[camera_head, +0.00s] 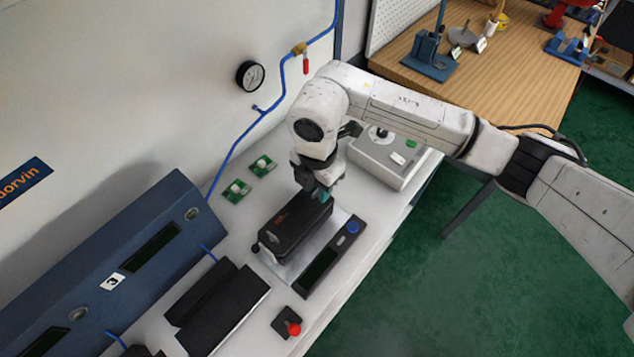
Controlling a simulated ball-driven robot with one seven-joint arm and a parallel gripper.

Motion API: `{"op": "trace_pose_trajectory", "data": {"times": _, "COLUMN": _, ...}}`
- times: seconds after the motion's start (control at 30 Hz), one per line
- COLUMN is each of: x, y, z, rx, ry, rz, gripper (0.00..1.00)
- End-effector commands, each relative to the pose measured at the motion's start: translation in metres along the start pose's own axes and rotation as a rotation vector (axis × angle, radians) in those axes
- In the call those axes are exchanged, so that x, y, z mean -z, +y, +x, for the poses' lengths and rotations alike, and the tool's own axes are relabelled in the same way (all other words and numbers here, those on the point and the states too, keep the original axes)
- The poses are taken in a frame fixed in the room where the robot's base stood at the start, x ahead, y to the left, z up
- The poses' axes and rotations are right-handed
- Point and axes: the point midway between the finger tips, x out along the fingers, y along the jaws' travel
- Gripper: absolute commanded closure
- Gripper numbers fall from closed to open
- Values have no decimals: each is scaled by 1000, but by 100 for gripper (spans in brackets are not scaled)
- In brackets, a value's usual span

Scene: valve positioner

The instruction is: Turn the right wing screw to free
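A black box-shaped device (292,230), which looks like the valve positioner, lies on a pale plate (283,271) on the bench. A small dark knob (255,248) sticks out at its left end; I cannot tell whether it is a wing screw. My gripper (323,196) points down at the far right end of the device, with teal fingertips close to it. I cannot tell whether the fingertips touch anything. The right wing screw cannot be made out; my gripper may be hiding it. The gap between the fingers is too small to judge.
A dark panel with a blue button (352,228) lies right of the device. A red-knobbed switch (292,328) stands in front. Green boards (238,190) lie behind left, a grey box (388,158) behind right. A blue sloped console (120,270) stands left.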

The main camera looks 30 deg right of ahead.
Motion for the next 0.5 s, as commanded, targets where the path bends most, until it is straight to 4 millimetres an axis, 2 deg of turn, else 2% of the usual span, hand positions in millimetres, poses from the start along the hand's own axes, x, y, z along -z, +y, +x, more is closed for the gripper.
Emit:
{"op": "trace_pose_trajectory", "data": {"times": 0.13, "x": 0, "y": 0, "z": 0, "rx": 0, "ry": 0, "rz": 0, "gripper": 69}}
{"op": "trace_pose_trajectory", "data": {"times": 0.43, "x": 0, "y": 0, "z": 0, "rx": 0, "ry": 0, "rz": 0, "gripper": 98}}
{"op": "trace_pose_trajectory", "data": {"times": 0.5, "x": 0, "y": 0, "z": 0, "rx": 0, "ry": 0, "rz": 0, "gripper": 100}}
